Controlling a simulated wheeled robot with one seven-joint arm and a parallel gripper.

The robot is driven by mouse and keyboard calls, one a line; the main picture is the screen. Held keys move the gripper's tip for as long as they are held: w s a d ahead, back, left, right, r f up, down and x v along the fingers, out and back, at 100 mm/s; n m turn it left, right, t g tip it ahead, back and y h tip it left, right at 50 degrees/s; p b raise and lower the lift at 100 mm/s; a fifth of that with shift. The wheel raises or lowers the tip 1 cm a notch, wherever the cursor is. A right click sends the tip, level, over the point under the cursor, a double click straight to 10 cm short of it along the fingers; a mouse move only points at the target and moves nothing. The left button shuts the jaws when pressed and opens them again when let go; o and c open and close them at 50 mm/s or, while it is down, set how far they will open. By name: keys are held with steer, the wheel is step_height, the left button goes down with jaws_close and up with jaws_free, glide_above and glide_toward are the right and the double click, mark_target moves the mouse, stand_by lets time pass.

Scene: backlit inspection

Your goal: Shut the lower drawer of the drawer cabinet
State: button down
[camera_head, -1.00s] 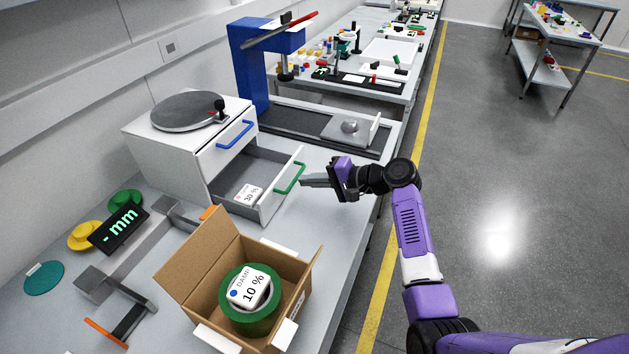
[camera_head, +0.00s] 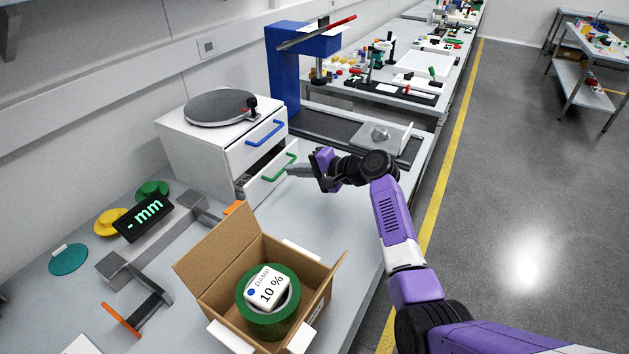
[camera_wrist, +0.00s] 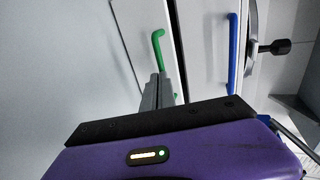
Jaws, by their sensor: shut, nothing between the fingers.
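The white drawer cabinet (camera_head: 200,155) stands on the bench with a grey turntable on top. Its lower drawer (camera_head: 262,187), with a green handle (camera_head: 279,167), stands out a little; a narrow dark gap shows behind its front. The upper drawer (camera_head: 249,143), with a blue handle (camera_head: 266,133), looks closed. My gripper (camera_head: 290,170) is shut and empty, its fingertips at the front of the lower drawer beside the green handle. In the wrist view the fingers (camera_wrist: 158,88) point at the drawer front next to the green handle (camera_wrist: 157,48). Whether they touch it cannot be told.
An open cardboard box (camera_head: 215,272) with a green roll stands in front of the cabinet. A large caliper with a display (camera_head: 147,217) lies at left. A blue press (camera_head: 285,80) stands behind the cabinet. Bare bench lies right of the box.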

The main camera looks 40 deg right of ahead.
mark_target(275, 166)
steer(key=w, duration=0.1)
steer(key=w+a, duration=0.1)
steer(key=w, duration=0.1)
steer(key=shift+f+b, duration=0.1)
steer(key=shift+b, duration=0.3)
steer(key=shift+w+a, duration=0.15)
steer(key=shift+w, duration=0.15)
